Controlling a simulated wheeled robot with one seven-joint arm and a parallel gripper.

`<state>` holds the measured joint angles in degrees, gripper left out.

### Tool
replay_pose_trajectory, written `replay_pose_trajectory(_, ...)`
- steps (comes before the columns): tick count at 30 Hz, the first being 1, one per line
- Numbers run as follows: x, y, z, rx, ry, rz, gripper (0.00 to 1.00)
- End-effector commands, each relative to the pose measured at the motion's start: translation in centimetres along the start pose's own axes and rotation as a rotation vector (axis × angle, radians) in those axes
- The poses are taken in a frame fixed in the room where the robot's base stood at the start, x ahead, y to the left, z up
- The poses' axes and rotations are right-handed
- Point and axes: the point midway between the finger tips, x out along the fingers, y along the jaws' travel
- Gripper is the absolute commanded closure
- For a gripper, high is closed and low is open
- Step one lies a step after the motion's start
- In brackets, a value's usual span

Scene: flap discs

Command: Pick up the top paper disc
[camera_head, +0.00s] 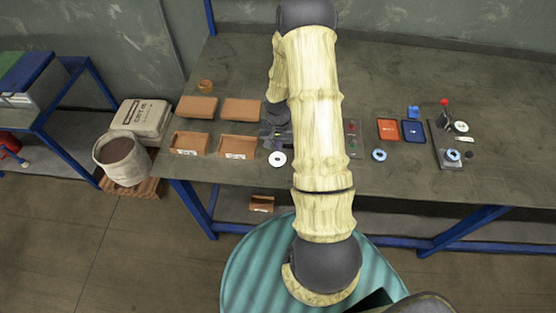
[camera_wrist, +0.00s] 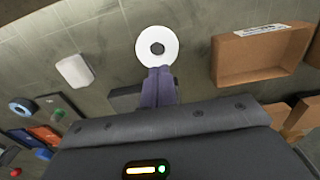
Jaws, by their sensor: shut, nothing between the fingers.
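The white disc (camera_head: 277,158) with a dark centre lies on the table, right of the brown boxes. It also shows in the wrist view (camera_wrist: 157,46) at the top centre. I cannot tell whether it is one disc or a stack. My gripper (camera_wrist: 159,72) is shut and empty, its fingertips at the near edge of the disc in the wrist view. The height gap and any contact are unclear. In the head view the gripper is a dark shape, partly hidden by my arm.
Open brown boxes (camera_head: 239,146) stand left of the disc; one shows in the wrist view (camera_wrist: 262,55). An orange tray (camera_head: 388,129), a blue tray (camera_head: 413,131) and a blue disc (camera_head: 379,155) lie to the right. The table's front edge is close to the disc.

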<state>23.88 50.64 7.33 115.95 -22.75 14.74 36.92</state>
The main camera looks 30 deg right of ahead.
Motion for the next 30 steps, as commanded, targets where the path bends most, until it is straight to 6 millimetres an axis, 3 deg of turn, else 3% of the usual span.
replay_pose_trajectory(30, 1.3, 0.0, 0.0, 0.0, 0.0, 0.0, 1.0)
